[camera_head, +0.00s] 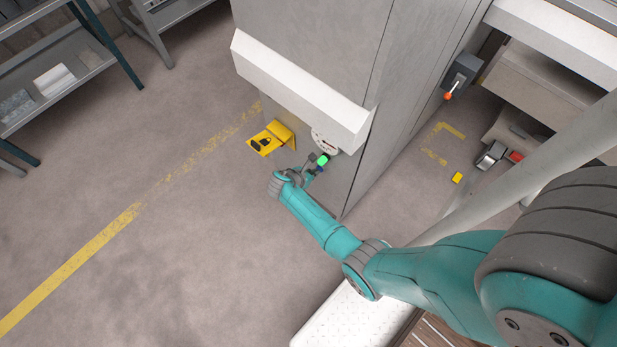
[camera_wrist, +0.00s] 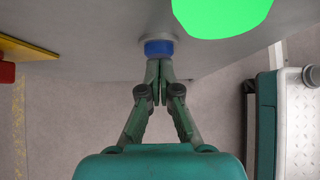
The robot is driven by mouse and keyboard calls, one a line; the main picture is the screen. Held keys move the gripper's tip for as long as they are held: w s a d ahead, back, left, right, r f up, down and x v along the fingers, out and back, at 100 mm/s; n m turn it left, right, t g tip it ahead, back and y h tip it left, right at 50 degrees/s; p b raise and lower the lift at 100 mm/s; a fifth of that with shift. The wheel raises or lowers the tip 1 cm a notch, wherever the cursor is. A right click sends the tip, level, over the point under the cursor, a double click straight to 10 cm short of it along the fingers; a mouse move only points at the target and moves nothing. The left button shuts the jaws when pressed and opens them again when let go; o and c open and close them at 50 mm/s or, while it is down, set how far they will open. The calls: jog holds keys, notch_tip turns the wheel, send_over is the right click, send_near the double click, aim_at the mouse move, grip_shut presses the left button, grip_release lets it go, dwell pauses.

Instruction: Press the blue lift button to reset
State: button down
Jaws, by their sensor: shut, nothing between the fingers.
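The blue button (camera_wrist: 158,47) sits in a pale round collar on the grey machine face, at the top middle of the wrist view. In the head view a small blue spot of it (camera_head: 320,170) shows beside my arm's end. My gripper (camera_wrist: 159,66) is shut and empty, its fingertips right at the lower edge of the blue button. I cannot tell whether they touch it or whether it is pushed in. In the head view my gripper (camera_head: 308,176) is small and partly merges with the buttons.
A large green button (camera_wrist: 222,14) is close right of the blue one; it also shows in the head view (camera_head: 322,160). A yellow bracket (camera_head: 270,138) juts out left. A white ledge (camera_head: 300,90) overhangs above. A lever box (camera_head: 460,76) is around the corner. Floor to the left is clear.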

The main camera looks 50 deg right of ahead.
jog(key=shift+d, duration=0.2)
jog(key=shift+d+r, duration=0.1)
jog(key=shift+d, duration=0.7)
